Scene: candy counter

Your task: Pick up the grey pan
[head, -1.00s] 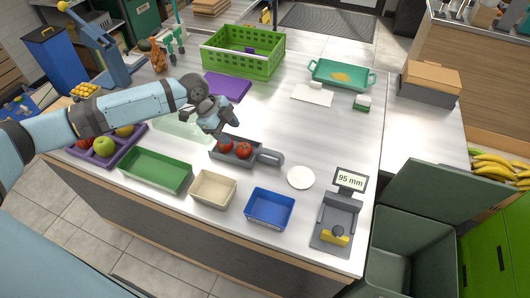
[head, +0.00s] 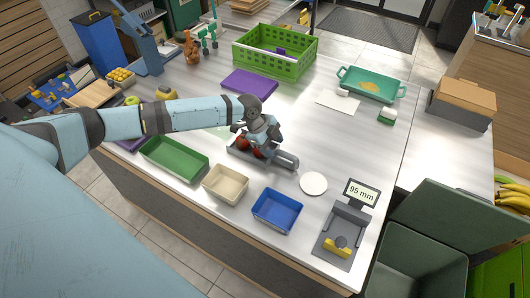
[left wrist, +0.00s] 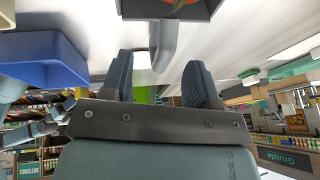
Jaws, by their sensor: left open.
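The grey pan (head: 240,153) rests on the counter in the middle of the head view. Its handle (head: 286,161) points to the lower right. Red tomatoes (head: 243,143) lie in the pan, partly hidden by my gripper. My left gripper (head: 270,149) is over the pan, near the base of the handle. In the left wrist view my two fingers (left wrist: 159,68) are apart, with the pan's handle (left wrist: 164,42) lined up between them. I cannot tell whether they touch it. My right gripper is not in view.
A green tray (head: 174,164), a beige tray (head: 225,188) and a blue tray (head: 278,216) line the front edge. A white disc (head: 313,183) lies right of the handle. A scale (head: 345,229) stands at the front right. Clear counter lies behind the pan.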

